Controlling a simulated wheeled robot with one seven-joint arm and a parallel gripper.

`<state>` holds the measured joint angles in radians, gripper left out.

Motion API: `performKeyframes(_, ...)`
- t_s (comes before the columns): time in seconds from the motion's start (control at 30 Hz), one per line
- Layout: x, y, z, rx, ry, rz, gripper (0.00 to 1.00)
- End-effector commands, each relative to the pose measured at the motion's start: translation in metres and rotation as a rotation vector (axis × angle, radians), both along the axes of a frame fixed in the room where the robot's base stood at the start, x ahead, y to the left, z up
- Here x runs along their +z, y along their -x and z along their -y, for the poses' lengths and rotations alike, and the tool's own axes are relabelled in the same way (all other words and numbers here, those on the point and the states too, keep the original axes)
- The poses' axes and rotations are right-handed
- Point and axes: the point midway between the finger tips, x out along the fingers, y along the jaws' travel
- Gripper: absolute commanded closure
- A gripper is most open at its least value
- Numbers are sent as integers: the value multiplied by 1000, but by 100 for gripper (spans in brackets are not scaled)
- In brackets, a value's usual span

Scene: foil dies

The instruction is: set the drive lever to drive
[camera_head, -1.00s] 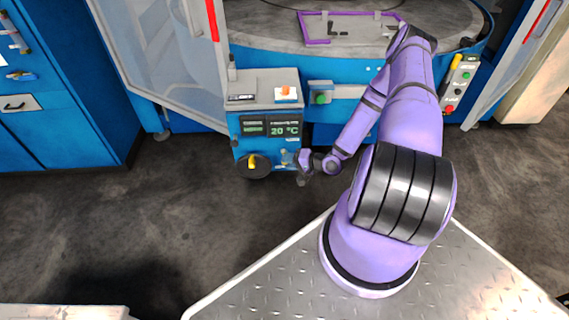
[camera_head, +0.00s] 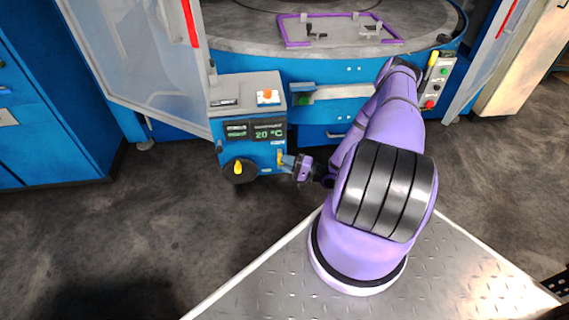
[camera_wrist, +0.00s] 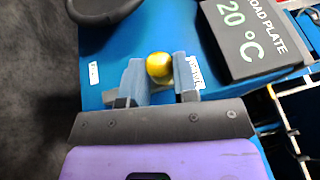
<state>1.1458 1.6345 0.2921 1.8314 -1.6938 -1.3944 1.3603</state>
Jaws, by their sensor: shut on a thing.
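The drive lever ends in a yellow ball knob (camera_wrist: 159,67) on the front of the blue control cabinet (camera_head: 220,150). In the head view the knob shows small (camera_head: 281,157) at the cabinet's lower right. My gripper (camera_head: 287,160) reaches it from the right. In the wrist view my gripper's (camera_wrist: 160,80) two grey fingers stand on either side of the knob, shut on the lever. A small white label (camera_wrist: 94,74) lies left of the fingers and another label (camera_wrist: 195,70) lies right of them; I cannot read them surely.
A black handwheel (camera_head: 238,173) with a yellow grip sits left of the lever. A temperature display (camera_head: 267,133) reads 20 °C above it. A round grey table (camera_head: 240,35) with a purple frame stands behind. Dark floor is clear in front of the cabinet.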

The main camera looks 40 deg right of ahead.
Motion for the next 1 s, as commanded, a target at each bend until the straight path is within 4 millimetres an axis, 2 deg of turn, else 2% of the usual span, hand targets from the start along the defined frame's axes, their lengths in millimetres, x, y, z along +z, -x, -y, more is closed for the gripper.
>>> performKeyframes(0.33, -1, 1, 2, -3, 1, -2, 100)
performKeyframes(0.37, -1, 1, 2, -3, 1, -2, 68)
performKeyframes(0.4, -1, 1, 2, -3, 1, -2, 62)
performKeyframes(0.77, -1, 4, 4, -2, 1, -1, 62)
performKeyframes(1.0, -7, 35, 24, -4, 2, -1, 62)
